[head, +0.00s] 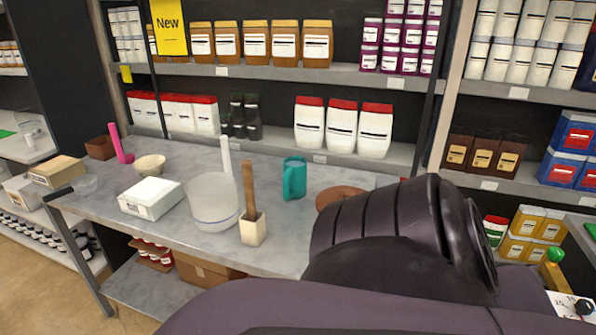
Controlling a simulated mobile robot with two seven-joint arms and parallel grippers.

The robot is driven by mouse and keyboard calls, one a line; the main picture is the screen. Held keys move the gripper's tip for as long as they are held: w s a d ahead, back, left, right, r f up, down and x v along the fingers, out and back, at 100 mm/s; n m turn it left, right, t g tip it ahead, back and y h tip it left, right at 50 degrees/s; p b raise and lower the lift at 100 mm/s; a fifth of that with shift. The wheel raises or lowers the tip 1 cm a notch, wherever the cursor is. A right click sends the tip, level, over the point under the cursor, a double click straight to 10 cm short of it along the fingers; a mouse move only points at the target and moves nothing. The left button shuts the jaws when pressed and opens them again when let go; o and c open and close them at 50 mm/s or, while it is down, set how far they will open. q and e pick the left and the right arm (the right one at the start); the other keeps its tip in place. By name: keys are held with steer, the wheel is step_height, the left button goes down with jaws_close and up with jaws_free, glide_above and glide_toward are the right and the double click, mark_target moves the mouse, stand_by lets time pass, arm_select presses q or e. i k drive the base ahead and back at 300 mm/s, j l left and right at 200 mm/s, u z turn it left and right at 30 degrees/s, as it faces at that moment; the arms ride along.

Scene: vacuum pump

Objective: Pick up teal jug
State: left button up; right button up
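Neither gripper shows in the head view. A large dark arm link of mine fills the lower right and hides the right part of the table. Nothing is touching the jug, and its whole body is visible.
A cream pot with a brown stick (252,226) and a translucent bucket (213,203) stand left of the jug. A brown round object (340,196) lies right of it, partly hidden. A white box (151,198), bowl (150,165) and pink object (120,146) are further left. Stocked shelves (270,76) rise behind.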

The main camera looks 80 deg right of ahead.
mark_target(294, 178)
steer(key=k+l, duration=0.15)
steer(key=k, duration=0.25)
steer(key=k+l+z, duration=0.1)
steer(key=k, duration=0.3)
steer(key=k+l+z, duration=0.1)
steer(key=k+l, duration=0.15)
steer(key=k+l+z, duration=0.1)
steer(key=k+l, duration=0.15)
steer(key=l, duration=0.25)
